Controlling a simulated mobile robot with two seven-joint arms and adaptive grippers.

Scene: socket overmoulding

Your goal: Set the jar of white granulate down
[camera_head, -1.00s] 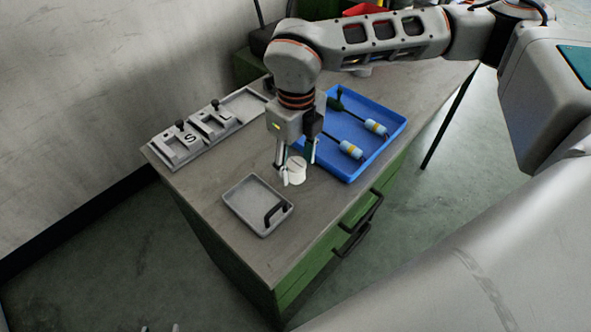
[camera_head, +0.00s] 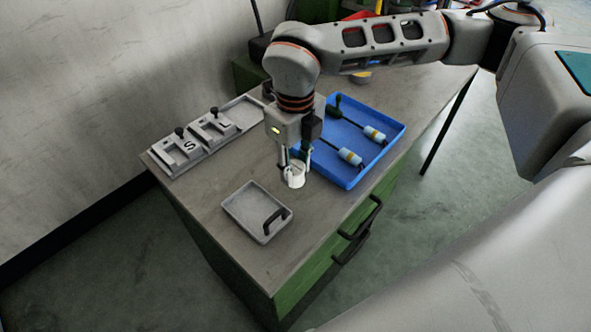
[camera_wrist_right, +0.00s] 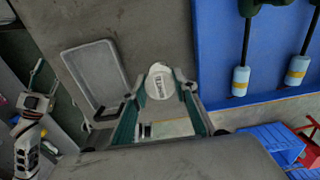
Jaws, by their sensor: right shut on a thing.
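The jar of white granulate (camera_head: 293,177) shows as a small white round body between the fingers of my right gripper (camera_head: 294,172). The right gripper is shut on the jar and points down over the worktop (camera_head: 215,187). The jar is at or very close to the worktop, right of the grey tray. I cannot tell whether its base touches.
A grey tray (camera_head: 236,211) with a black handle-shaped part (camera_head: 275,218) lies in front-left. A blue tray (camera_head: 346,184) with cabled parts (camera_head: 351,157) is close on the right. Grey moulds (camera_head: 187,150) stand at the back left. Bare worktop lies between moulds and grey tray.

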